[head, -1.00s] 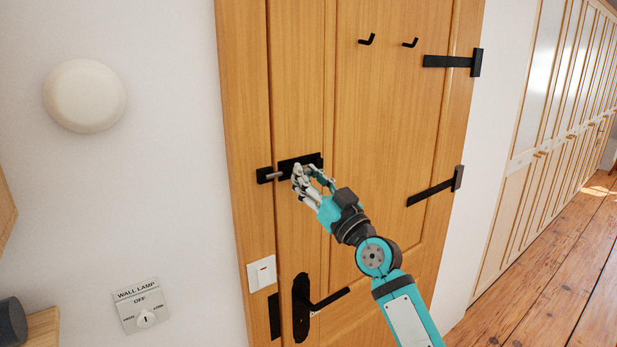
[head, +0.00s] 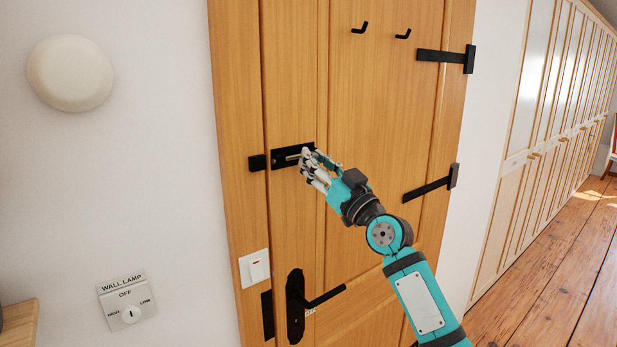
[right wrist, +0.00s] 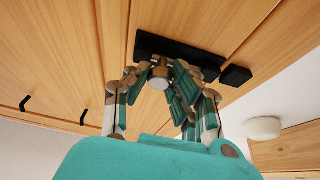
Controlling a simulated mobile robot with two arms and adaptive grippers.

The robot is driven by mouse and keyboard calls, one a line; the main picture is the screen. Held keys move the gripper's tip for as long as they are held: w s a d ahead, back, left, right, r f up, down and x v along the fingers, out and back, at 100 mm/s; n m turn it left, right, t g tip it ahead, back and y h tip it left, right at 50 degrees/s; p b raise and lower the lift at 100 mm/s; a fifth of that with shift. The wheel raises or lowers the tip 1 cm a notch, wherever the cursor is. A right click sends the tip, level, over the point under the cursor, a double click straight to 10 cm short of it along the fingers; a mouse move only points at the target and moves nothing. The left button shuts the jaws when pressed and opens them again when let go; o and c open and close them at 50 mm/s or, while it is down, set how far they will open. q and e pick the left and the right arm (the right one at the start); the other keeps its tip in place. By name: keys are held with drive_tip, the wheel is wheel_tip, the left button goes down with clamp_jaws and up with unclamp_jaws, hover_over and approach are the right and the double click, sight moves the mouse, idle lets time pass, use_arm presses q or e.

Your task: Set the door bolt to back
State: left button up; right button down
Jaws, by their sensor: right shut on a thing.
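The door bolt has a black plate (head: 278,163) on the wooden door, with a grey metal rod (head: 293,157) across it. The rod's left end lies over the plate, clear of the black keeper (head: 257,163) on the frame to its left. My right gripper (head: 308,161) is at the right end of the plate, its fingers hiding the bolt's knob in the head view. In the right wrist view the fingers close around the round knob (right wrist: 158,80), below the plate (right wrist: 180,52); the keeper (right wrist: 236,75) is apart to the right. My left gripper is not in view.
Below the bolt are a black door handle (head: 318,299) and a white switch (head: 254,268). A wall lamp control (head: 128,305) and a round white lamp (head: 69,73) are on the left wall. Black hinges (head: 430,189) are on the door's right side.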

drive_tip(key=shift+r, duration=0.1)
drive_tip(key=shift+d, duration=0.1)
drive_tip(key=c, duration=1.1)
unclamp_jaws()
drive_tip(key=shift+w+d, duration=0.15)
drive_tip(key=v, duration=1.2)
